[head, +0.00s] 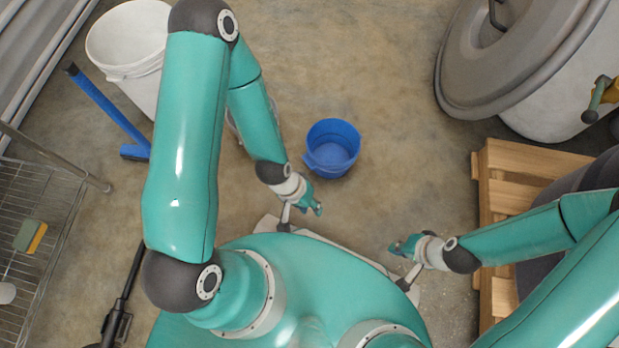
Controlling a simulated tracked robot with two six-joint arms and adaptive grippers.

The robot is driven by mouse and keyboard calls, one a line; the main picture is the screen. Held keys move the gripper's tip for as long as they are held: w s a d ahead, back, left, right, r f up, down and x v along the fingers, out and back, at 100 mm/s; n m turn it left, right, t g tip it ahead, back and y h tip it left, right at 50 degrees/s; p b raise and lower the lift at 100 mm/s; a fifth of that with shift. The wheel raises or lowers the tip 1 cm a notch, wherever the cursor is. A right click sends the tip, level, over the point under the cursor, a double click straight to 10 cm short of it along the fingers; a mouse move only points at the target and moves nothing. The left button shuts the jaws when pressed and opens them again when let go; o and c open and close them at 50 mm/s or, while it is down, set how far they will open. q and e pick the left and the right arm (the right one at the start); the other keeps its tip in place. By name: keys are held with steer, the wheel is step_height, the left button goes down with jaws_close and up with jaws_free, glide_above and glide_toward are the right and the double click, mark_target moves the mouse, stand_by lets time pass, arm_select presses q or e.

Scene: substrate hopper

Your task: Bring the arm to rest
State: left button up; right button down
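My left arm (187,140) is teal with dark joints and bends at the top of the head view, then reaches back down toward my base. My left gripper (314,209) hangs just in front of my base, below the blue bucket and apart from it. My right arm (525,235) comes in from the right. My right gripper (394,248) points left above the front edge of my base. Both grippers look small and nothing clear shows in either. I cannot tell whether their fingers are apart.
A blue bucket (333,150) stands on the concrete floor (400,100). A white bucket (130,50) and blue-handled tool (110,112) are at upper left, a wire rack (35,225) at left. A large lidded bin (540,70) and wooden pallet (510,180) are at right.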

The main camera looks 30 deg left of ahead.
step_height(320, 180, up, 38)
steer(key=p, duration=3.8)
steer(key=shift+r, duration=0.15)
